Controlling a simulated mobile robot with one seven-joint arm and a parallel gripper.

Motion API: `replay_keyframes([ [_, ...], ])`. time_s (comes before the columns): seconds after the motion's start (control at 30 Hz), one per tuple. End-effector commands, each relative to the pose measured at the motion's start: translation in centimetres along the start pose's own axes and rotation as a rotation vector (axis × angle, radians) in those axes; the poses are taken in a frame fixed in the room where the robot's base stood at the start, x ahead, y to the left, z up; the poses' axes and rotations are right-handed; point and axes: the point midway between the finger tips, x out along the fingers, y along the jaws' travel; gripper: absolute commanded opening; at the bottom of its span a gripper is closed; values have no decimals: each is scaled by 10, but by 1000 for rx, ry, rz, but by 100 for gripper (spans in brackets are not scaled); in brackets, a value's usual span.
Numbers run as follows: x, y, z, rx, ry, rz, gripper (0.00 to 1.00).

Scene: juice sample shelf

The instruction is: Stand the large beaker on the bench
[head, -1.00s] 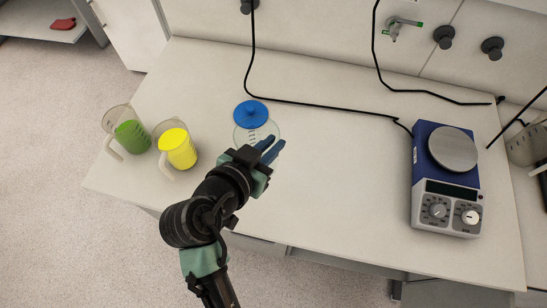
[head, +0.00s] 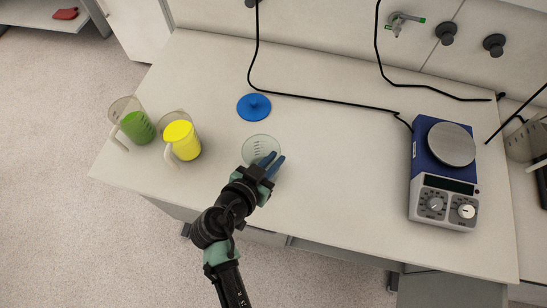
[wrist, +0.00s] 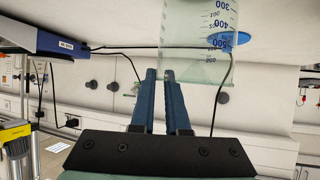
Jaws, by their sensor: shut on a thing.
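The large beaker (head: 258,146) is clear glass and looks empty, with blue scale marks that read 300, 400 and 500 in the wrist view (wrist: 190,55). It is over the front middle of the bench (head: 340,190). My gripper (head: 274,166) reaches in from the front, with its blue fingers shut on the beaker's near right side. In the wrist view, the fingertips (wrist: 160,74) meet the beaker's wall. I cannot tell whether its base touches the bench.
A blue knobbed disc (head: 254,106) lies just behind the beaker. Jugs of green (head: 138,127) and yellow liquid (head: 182,140) stand at left. A blue and grey hotplate (head: 445,170) is at right. A black cable (head: 330,103) crosses behind. Bench between beaker and hotplate is clear.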

Motion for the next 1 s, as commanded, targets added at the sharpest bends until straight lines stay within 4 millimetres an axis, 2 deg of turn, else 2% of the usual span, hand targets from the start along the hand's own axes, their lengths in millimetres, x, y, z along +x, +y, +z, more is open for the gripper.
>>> replay_keyframes([
  [0.13, 1, 0, 2, 1, 1, 0, 0],
  [0.17, 1, 0, 2, 0, 0, 0, 15],
  [0.33, 1, 0, 1, 0, -1, 1, 44],
  [0.73, -3, 0, 0, -1, 0, 0, 44],
  [0.87, -20, 0, 2, -1, 1, -1, 44],
  [1.0, -48, -1, 2, -1, 1, -3, 44],
])
